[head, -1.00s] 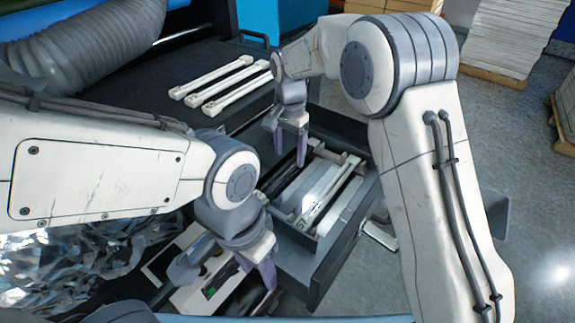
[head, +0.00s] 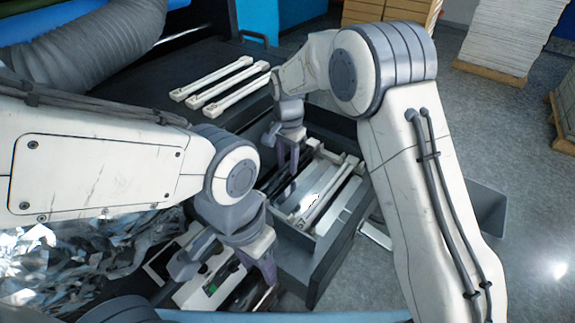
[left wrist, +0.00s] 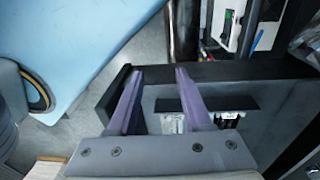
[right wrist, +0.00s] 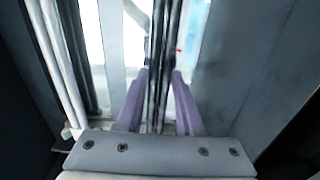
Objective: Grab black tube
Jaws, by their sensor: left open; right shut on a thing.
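My right gripper (head: 287,158) is over the left side of the open drawer, fingers pointing down. In the right wrist view its fingers (right wrist: 160,92) are shut on a dark, shiny, slim black tube (right wrist: 163,45), which runs lengthwise between them. It looks like more than one dark strip side by side; I cannot tell how many tubes. In the head view the tube (head: 281,190) is a thin dark line, partly hidden by the gripper. My left gripper (head: 222,280) is open and empty near the bench's front edge; the left wrist view shows its spread fingers (left wrist: 155,80).
The drawer (head: 325,262) also holds white bars and pale strips. Three white bars (head: 222,84) lie on the black bench top. A white device (head: 205,285) and crumpled clear film (head: 75,265) are at lower left. A grey bin (head: 485,208) stands at the right.

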